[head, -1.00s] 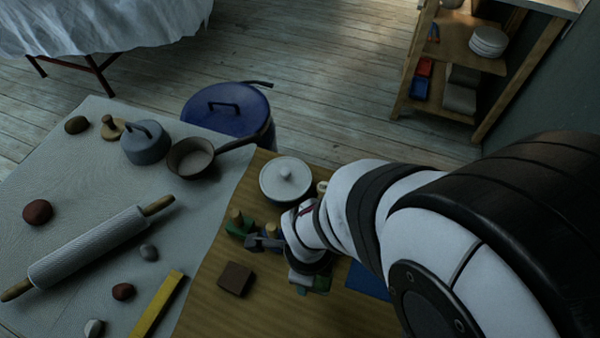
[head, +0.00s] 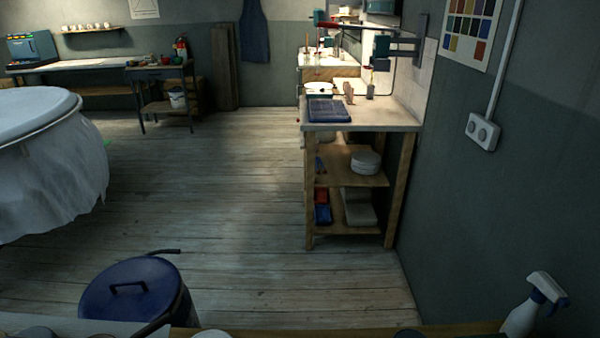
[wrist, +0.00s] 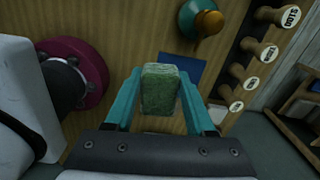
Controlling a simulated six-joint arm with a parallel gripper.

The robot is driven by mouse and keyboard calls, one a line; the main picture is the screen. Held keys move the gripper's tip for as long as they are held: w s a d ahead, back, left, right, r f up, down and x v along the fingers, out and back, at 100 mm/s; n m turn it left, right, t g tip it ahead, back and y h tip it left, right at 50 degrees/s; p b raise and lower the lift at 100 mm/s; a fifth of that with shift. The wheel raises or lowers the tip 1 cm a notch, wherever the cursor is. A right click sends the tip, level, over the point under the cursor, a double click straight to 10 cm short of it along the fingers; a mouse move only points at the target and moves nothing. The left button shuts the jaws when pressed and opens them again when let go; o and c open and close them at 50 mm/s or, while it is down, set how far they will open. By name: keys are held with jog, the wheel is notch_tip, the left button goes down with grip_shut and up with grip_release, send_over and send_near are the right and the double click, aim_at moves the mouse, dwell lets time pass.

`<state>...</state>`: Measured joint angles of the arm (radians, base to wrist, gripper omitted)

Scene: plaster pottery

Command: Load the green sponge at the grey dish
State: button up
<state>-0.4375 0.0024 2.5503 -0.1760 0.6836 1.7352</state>
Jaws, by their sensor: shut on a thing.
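The green sponge (wrist: 160,92) is a worn, rectangular block, upright in the picture between the teal fingers of my gripper (wrist: 160,80) in the wrist view. The gripper is shut on it, one finger along each side. A wooden surface lies behind it; how far off it is I cannot tell. My gripper and the sponge are outside the head view now. I cannot make out the grey dish in either current view.
In the wrist view, wooden-handled tools (wrist: 265,52) with lettered ends line the right, near a teal and orange thing (wrist: 203,20) and a blue sheet (wrist: 182,70). The head view shows a blue lidded bin (head: 135,297), a spray bottle (head: 535,305) and a shelved bench (head: 365,120).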

jog(key=w+d+m, duration=0.4)
jog(key=w+d, duration=0.3)
jog(key=w, duration=0.6)
jog(key=w+d+m, duration=0.3)
jog(key=w+d, duration=0.1)
jog(key=d, duration=0.4)
jog(key=w+d+m, duration=0.2)
jog(key=w+d, duration=0.2)
jog(key=d, duration=0.4)
jog(key=shift+f, duration=2.85)
jog(key=shift+f, duration=0.55)
notch_tip(320, 180, up, 7)
